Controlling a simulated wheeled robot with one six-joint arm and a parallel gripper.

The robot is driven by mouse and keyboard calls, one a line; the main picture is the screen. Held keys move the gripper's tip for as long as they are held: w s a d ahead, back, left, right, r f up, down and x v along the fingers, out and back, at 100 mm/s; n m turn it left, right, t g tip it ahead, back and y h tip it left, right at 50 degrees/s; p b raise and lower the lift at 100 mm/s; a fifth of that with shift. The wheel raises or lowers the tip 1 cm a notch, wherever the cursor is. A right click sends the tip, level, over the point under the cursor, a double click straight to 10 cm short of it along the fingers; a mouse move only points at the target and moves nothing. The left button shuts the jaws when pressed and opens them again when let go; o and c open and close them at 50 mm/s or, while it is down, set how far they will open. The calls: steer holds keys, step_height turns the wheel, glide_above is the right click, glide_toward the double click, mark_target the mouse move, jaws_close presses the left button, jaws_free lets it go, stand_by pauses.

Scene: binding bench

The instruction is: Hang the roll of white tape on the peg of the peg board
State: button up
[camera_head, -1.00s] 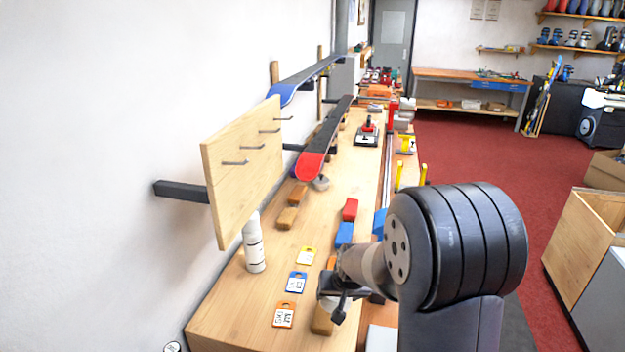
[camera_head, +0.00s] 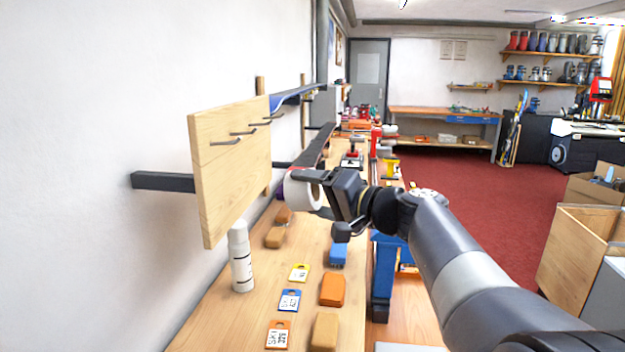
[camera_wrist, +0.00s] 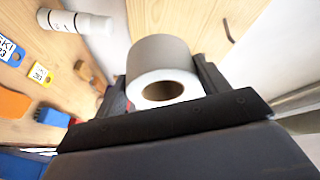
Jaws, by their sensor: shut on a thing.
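The roll of white tape (camera_head: 299,192) is held in my gripper (camera_head: 312,193), raised above the bench. In the wrist view the roll (camera_wrist: 158,52) sits between the two fingers, and its round hole faces the camera. The wooden peg board (camera_head: 228,185) is mounted at the left wall, with several dark pegs in its upper part; the nearest peg (camera_head: 226,142) is clearest. In the wrist view the board (camera_wrist: 195,18) lies behind the roll, with one peg (camera_wrist: 228,31) to the right. The roll is apart from the pegs, to the right of the board and lower than the pegs.
A white bottle (camera_head: 241,262) stands upright on the bench (camera_head: 220,325) below the board. Tags, orange and tan blocks and a blue block (camera_head: 338,254) lie on the bench. A ski (camera_head: 318,150) on a wall rack is behind my gripper.

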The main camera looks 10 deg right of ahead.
steer(key=s+a+r+y+b, duration=0.1)
steer(key=s+r+y+b, duration=0.2)
steer(key=s+r, duration=0.45)
steer(key=shift+n+y, duration=0.3)
steer(key=w+a+p, duration=0.1)
steer(key=w+a, duration=0.1)
steer(key=a, duration=0.2)
steer(key=w+a+r, duration=0.1)
steer(key=w+a, duration=0.1)
steer(key=a, duration=0.2)
steer(key=w+a+p, duration=0.1)
steer(key=a, duration=0.3)
steer(key=shift+w+r+p, duration=0.25)
steer(key=shift+w+p, duration=0.05)
steer(key=shift+w, duration=0.1)
steer(key=shift+f+b, duration=0.3)
steer(key=shift+b, duration=0.2)
steer(key=shift+f, duration=0.15)
steer(key=o, duration=1)
steer(key=shift+o, duration=0.6)
steer(key=s+d+b, duration=0.3)
steer(key=d, duration=0.6)
steer(key=shift+s+d+r, duration=0.15)
steer(key=shift+s+r, duration=0.05)
